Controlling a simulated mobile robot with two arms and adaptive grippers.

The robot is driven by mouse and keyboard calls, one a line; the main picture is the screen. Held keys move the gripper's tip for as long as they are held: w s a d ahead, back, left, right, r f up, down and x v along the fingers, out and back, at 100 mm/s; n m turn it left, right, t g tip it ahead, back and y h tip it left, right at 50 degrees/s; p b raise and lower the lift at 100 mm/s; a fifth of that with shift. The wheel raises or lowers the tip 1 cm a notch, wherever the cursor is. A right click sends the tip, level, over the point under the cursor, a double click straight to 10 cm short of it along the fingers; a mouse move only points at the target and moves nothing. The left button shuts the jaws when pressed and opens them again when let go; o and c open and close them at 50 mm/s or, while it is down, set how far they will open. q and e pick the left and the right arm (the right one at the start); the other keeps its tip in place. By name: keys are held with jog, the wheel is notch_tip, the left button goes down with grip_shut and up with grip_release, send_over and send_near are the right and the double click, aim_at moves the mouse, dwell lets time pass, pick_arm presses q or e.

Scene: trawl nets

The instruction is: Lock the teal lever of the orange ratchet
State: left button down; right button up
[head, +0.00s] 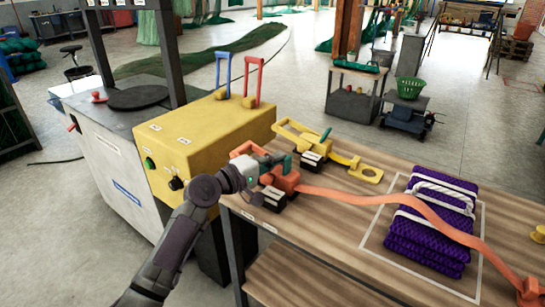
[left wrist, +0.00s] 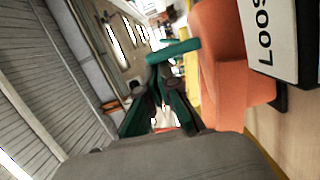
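The orange ratchet (head: 283,181) sits on the wooden bench near its left end, with an orange strap running from it to the right. Its teal lever (head: 288,164) stands up beside the orange body; in the left wrist view the lever's teal bar (left wrist: 174,51) lies just beyond my fingertips, left of the orange body (left wrist: 232,70). My left gripper (head: 262,168) is at the ratchet's left side. In the left wrist view my left gripper (left wrist: 162,85) has its fingertips drawn together, close to the lever; contact is unclear. My right gripper is not in view.
A yellow ratchet (head: 318,148) lies behind the orange one. A folded purple net (head: 432,225) lies under the strap (head: 385,199) at right. A yellow control box (head: 205,140) stands left of the bench. A white plate reading "LOOS" (left wrist: 286,38) is beside the ratchet.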

pick_arm(q)
jog(key=shift+s+d+r+m+y, duration=0.1)
jog(key=shift+s+d+m+y, duration=0.1)
jog(key=shift+m, duration=0.35)
jog(key=shift+s+d+r+m+y, duration=0.1)
jog(key=shift+d+m, duration=0.05)
jog(key=shift+m, duration=0.4)
jog(key=shift+d, duration=0.1)
jog(key=v, duration=1.2)
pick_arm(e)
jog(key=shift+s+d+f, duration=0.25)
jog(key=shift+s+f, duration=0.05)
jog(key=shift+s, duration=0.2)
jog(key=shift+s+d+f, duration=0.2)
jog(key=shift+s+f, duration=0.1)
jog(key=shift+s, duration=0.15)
